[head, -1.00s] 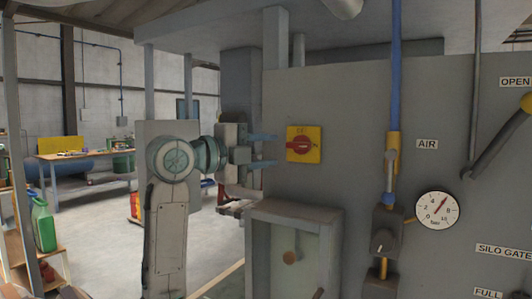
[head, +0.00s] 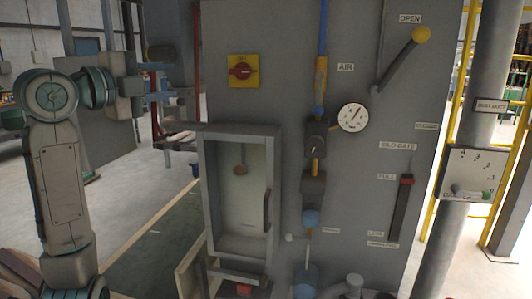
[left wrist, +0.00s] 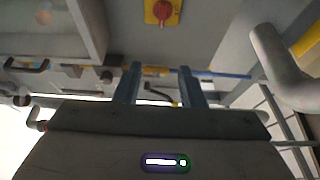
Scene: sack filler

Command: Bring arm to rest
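My left gripper (head: 158,82) is raised at the left of the head view, left of the red rotary switch on its yellow plate (head: 244,71). Its fingers point right, toward the grey machine panel, and look apart with nothing between them. In the left wrist view the two blue-grey fingers (left wrist: 158,85) stand parallel with a clear gap. The switch also shows in that view (left wrist: 162,12), beyond the fingertips. A gap separates the fingers from the switch plate in the head view. My right gripper is not in view.
The grey panel (head: 300,90) carries a pressure gauge (head: 353,117), a yellow-knobbed lever (head: 403,58) by the OPEN label, and a red-topped slider (head: 405,190). A framed cabinet (head: 240,195) juts out below the switch. A yellow railing stands at right. Floor shows at left.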

